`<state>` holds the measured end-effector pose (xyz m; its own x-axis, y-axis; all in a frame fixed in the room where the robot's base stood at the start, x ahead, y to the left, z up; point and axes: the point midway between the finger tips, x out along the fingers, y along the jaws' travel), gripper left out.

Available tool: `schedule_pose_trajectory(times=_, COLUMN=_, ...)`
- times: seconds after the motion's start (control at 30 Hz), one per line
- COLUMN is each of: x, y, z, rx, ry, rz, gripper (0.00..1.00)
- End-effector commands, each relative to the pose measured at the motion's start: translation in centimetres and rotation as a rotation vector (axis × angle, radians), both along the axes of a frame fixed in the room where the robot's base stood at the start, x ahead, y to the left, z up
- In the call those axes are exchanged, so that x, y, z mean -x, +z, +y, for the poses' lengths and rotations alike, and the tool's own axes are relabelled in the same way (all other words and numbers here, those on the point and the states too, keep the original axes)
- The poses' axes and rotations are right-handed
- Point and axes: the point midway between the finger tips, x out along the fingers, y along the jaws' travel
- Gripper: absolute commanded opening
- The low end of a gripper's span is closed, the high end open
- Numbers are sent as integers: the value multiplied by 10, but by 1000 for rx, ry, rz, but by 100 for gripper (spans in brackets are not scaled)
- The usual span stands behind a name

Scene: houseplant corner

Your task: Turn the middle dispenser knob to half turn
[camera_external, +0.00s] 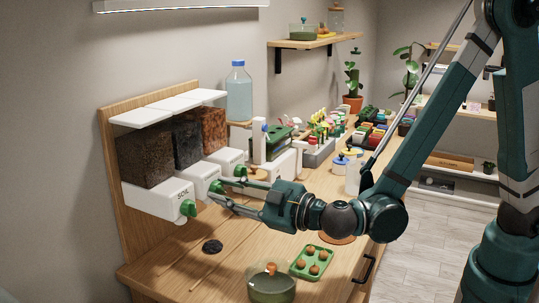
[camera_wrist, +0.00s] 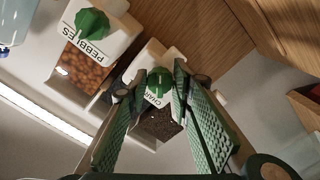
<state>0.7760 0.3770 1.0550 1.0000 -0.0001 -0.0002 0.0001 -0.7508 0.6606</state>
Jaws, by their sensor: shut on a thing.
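The middle dispenser (camera_external: 200,174) has a white front, a dark fill and a green knob (camera_external: 216,186). In the wrist view its label, partly covered, begins "CHAR", and the knob (camera_wrist: 158,83) sits between my two finger pads. My gripper (camera_external: 218,189) reaches in from the right and is shut on this knob; the fingertips also show in the wrist view (camera_wrist: 164,76). The fingers hide part of the knob, so its exact turn is hard to read. The dispenser marked SOIL (camera_external: 150,201) stands to the left, and the one marked PEBBLES (camera_wrist: 88,36) on the other side.
The neighbouring green knobs, on SOIL (camera_external: 188,208) and on PEBBLES (camera_wrist: 92,23), are close by. A water bottle (camera_external: 239,92) stands behind.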

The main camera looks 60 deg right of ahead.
Motion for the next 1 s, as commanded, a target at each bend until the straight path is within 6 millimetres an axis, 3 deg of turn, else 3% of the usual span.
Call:
schedule_pose_trajectory(times=0.6, x=1, y=-2, z=2, rx=-554, ry=0, rz=0, gripper=11)
schedule_pose_trajectory(times=1.0, x=1, y=-2, z=2, rx=-713, ry=0, rz=0, gripper=11)
